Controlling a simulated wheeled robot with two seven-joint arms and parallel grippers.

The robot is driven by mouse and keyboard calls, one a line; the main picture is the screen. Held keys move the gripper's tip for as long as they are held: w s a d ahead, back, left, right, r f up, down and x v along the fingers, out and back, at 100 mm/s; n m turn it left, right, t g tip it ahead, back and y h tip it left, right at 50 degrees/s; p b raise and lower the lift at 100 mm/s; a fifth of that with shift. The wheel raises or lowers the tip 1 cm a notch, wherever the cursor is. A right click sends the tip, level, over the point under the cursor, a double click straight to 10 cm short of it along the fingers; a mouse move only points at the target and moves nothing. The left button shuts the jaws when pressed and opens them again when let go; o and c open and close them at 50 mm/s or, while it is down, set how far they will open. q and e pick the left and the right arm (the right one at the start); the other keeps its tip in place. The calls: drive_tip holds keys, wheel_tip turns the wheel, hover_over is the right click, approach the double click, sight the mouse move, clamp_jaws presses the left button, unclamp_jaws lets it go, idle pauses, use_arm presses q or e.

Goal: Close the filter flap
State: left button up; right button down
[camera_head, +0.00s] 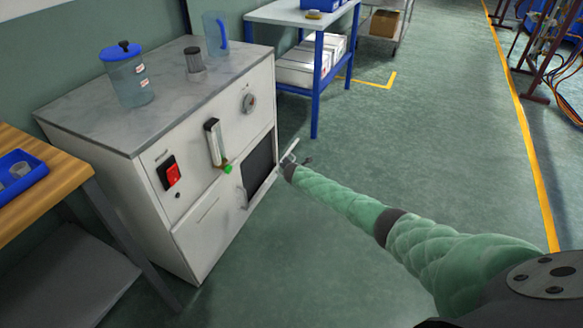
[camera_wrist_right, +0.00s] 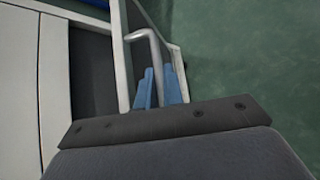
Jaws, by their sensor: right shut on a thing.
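The filter flap (camera_wrist_right: 170,45) stands swung open at the right side of a dark opening (camera_head: 258,163) in the front of the white cabinet (camera_head: 210,225). In the head view the flap is seen nearly edge-on and is small beside my gripper. My right gripper (camera_wrist_right: 158,88) has its blue fingers on either side of the flap's bent metal handle (camera_wrist_right: 150,42) and is shut on it. In the head view my right gripper (camera_head: 291,160) is at the cabinet's right front edge. My left gripper is out of view.
A red switch (camera_head: 172,174), a flow tube with a green knob (camera_head: 214,143) and a gauge (camera_head: 249,102) sit on the cabinet front. A blue-lidded jug (camera_head: 127,75) stands on top. A blue-legged table (camera_head: 316,80) is behind.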

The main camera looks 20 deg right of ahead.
drive_tip(key=w+a+r+n+g+h+p, duration=0.1)
drive_tip(key=w+a+r+g, duration=0.1)
drive_tip(key=w+a+r, duration=0.2)
drive_tip(key=shift+w+a+r+p, duration=0.3)
drive_tip(key=shift+w+a, duration=1.05)
drive_tip(key=shift+w, duration=0.4)
drive_tip(key=c, duration=1.5)
unclamp_jaws()
